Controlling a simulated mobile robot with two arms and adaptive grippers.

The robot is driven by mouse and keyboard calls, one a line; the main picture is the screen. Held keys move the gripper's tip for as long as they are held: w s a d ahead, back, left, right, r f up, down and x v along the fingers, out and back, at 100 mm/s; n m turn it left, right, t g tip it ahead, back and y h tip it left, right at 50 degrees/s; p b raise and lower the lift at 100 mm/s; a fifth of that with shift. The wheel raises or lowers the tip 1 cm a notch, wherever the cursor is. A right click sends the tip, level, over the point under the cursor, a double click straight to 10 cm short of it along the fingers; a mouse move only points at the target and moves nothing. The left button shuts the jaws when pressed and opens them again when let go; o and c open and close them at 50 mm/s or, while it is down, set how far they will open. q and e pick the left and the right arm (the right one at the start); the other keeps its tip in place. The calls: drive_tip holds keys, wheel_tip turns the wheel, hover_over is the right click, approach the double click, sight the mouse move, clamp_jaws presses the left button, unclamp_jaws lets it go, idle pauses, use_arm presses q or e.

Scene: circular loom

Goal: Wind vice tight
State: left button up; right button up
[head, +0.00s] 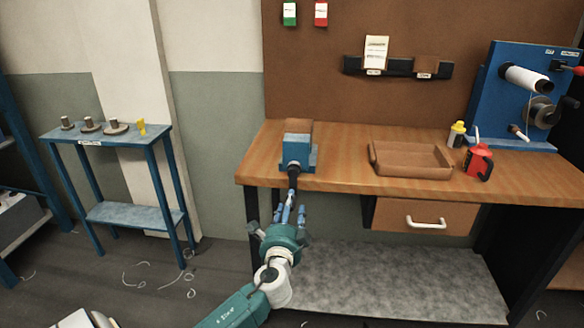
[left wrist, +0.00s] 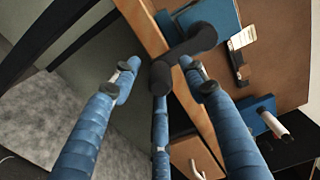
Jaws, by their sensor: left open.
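The blue vice (head: 298,148) sits at the left front edge of the wooden workbench (head: 340,150). Its dark handle (head: 293,178) sticks out over the bench's front edge. My left gripper (head: 291,208) is in front of and just below the handle, its blue fingers pointing at it. In the left wrist view the vice (left wrist: 215,14) is at the top, and the black handle (left wrist: 192,48) reaches down towards the spread fingertips (left wrist: 158,82). The fingers are open; whether any fingertip touches the handle I cannot tell. My right gripper is in neither view.
A brown tray (head: 412,173), a red can (head: 478,162) and a yellow bottle (head: 457,135) stand on the bench's right. A drawer (head: 424,215) hangs below. A blue side table (head: 108,137) with several small items stands left; scraps litter the floor.

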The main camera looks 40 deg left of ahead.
use_arm(q)
drive_tip(key=v, duration=0.8)
